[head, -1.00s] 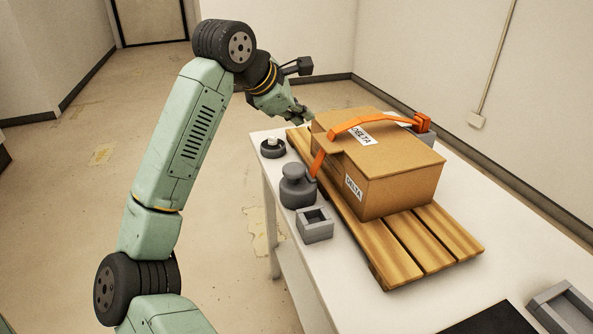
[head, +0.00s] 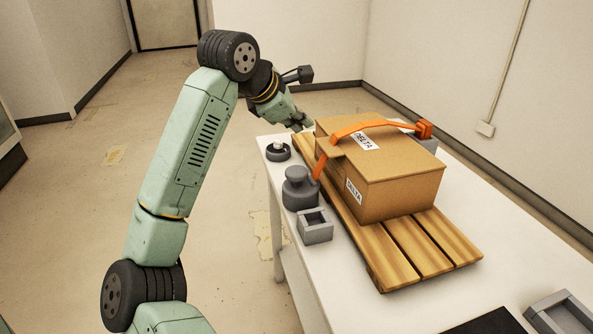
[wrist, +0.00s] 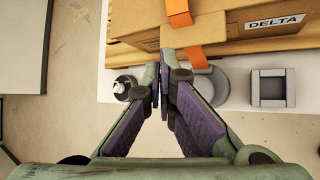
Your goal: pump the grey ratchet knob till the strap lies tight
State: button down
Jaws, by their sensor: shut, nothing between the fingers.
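The grey ratchet knob (head: 299,173) tops a round grey body (head: 299,194) at the table's left edge, beside the pallet. In the wrist view my fingers partly hide this grey ratchet (wrist: 213,85). An orange strap (head: 376,126) rises from it, crosses the cardboard box (head: 398,187) and ends at an orange fitting (head: 424,129) on the far side. The strap looks bowed a little above the lid. My gripper (head: 303,126) is past the box's far left corner, apart from the knob. In the wrist view my gripper (wrist: 160,115) is shut and empty.
The box sits on a wooden pallet (head: 432,250). A grey square holder (head: 315,228) and a black round dish with a white top (head: 278,151) flank the ratchet. A grey tray (head: 565,313) and a black mat (head: 495,322) lie at lower right. Open floor lies left.

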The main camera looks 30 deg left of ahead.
jog(key=b, duration=0.4)
send_over(303, 168)
jog(key=s, duration=0.2)
jog(key=f, duration=0.7)
jog(key=shift+w+a, duration=0.1)
jog(key=shift+w, duration=0.1)
jog(key=shift+f+b, duration=0.65)
jog(key=shift+f, duration=0.05)
jog(key=shift+f+b, duration=0.4)
jog(key=shift+b, duration=0.05)
jog(key=shift+f+b, duration=1)
jog(key=shift+f, duration=0.15)
dwell(0.8)
jog(key=shift+r, duration=0.1)
jog(key=shift+r+p, duration=1)
jog(key=shift+r, duration=0.45)
jog(key=shift+r, duration=0.1)
jog(key=shift+r+p, duration=1.5)
jog(key=shift+r, duration=0.9)
